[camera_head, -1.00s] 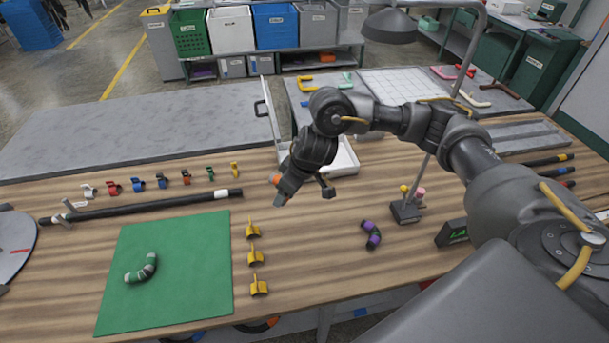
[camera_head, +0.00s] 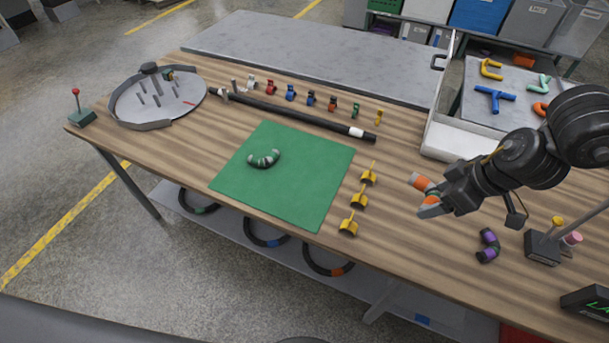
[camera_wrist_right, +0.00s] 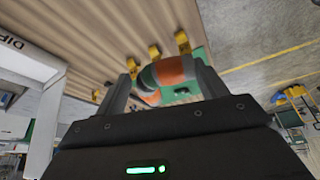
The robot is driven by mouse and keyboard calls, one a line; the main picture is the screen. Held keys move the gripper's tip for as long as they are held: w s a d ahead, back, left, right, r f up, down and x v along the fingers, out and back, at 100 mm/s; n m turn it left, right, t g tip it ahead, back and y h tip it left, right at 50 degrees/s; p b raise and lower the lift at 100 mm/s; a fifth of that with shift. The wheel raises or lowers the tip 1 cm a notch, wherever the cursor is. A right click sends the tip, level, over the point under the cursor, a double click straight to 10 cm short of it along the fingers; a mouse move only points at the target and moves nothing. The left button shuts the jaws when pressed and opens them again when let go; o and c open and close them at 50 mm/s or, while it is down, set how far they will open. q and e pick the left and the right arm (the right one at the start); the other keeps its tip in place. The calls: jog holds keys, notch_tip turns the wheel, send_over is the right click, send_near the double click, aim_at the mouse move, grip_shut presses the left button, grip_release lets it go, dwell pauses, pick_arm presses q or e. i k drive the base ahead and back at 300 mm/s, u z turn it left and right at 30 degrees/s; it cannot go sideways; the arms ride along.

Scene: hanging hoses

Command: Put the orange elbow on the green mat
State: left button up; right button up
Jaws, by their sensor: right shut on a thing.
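In the right wrist view the elbow (camera_wrist_right: 168,72) sits between the two fingers. The green mat (camera_head: 310,187) lies on the table to the left of the gripper, apart from it. A dark elbow with green and pale bands (camera_head: 264,159) lies on the mat. My left gripper is not in view.
Several yellow clips (camera_head: 359,196) stand between the mat and the gripper. A black rod (camera_head: 290,115) lies behind the mat. A purple-banded elbow (camera_head: 488,246) and a small stand (camera_head: 542,247) are at right. A white tray (camera_head: 445,140) is behind the gripper. The mat's front half is clear.

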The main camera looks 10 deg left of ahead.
aim_at(308, 175)
jog(key=k, duration=1.15)
jog(key=u, duration=0.4)
jog(key=i, duration=0.55)
jog(key=u, duration=0.7)
jog(key=i, duration=1.2)
jog(key=z, duration=0.45)
